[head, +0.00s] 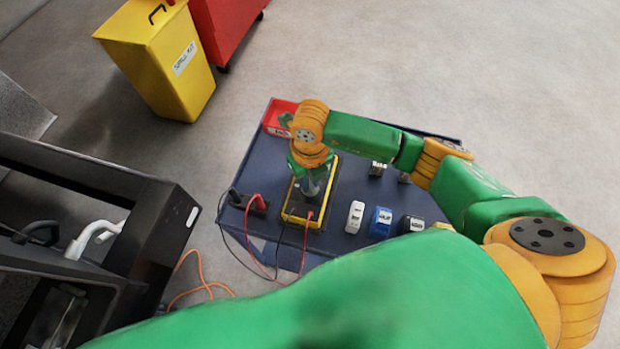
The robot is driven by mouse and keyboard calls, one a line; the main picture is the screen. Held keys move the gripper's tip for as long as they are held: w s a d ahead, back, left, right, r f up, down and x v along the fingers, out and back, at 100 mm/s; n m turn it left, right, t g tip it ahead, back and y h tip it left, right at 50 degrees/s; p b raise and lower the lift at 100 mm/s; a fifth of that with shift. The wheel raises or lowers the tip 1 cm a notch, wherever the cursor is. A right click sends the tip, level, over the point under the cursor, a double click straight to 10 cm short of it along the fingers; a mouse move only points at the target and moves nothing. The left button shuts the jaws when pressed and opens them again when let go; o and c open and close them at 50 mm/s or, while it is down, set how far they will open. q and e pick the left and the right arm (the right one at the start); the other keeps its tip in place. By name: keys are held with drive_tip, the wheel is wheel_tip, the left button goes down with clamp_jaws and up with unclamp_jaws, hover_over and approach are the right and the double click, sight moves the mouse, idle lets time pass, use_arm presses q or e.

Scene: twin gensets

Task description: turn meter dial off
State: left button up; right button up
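The meter (303,214) is a yellow-edged unit lying on the dark blue cart top, with red and black leads at its near end. My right gripper (311,191) points down over the middle of the meter, at the end of the green and orange arm. The gripper and wrist cover the dial, so the dial's position is hidden. I cannot tell whether the fingers touch it or how far apart they are. My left gripper is not in this view.
On the cart top (340,235) stand a red tray (277,117), a black block with red leads (252,203), and white (355,217), blue (381,222) and black (410,225) items. A black frame (165,235) stands left. A yellow spill kit bin (165,65) is behind.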

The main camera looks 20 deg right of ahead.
clamp_jaws()
drive_tip(key=n+b, duration=0.4)
drive_tip(key=shift+f, duration=0.25)
drive_tip(key=n+b, duration=0.3)
drive_tip(key=shift+r+n+b, duration=0.2)
drive_tip(key=shift+n+b, duration=0.7)
drive_tip(key=shift+n, duration=0.1)
drive_tip(key=o, duration=0.6)
unclamp_jaws()
